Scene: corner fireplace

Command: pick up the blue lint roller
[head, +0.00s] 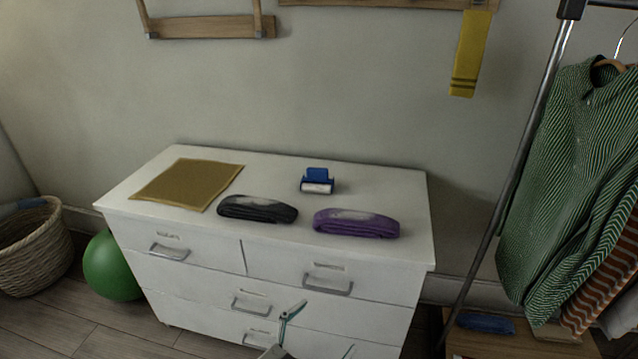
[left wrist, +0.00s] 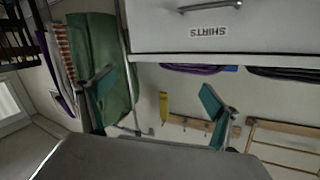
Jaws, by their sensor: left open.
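The blue lint roller (head: 317,181) lies on the white dresser top (head: 275,172), towards the back and right of the middle, with a white roll at its front. A small blue patch (left wrist: 230,68) at the dresser's edge in the left wrist view may be part of it. My left gripper (head: 320,332) is low in front of the dresser's drawers, apart from the roller and below the top. In the left wrist view, its teal fingers (left wrist: 157,95) are spread wide with nothing between them. My right gripper is in neither view.
A black folded item (head: 257,209) and a purple one (head: 356,223) lie in front of the roller. A mustard cloth (head: 188,184) lies at left. A clothes rack pole (head: 512,150) with a green shirt (head: 565,190) stands at right. A green ball (head: 112,266) and basket (head: 32,247) are at left.

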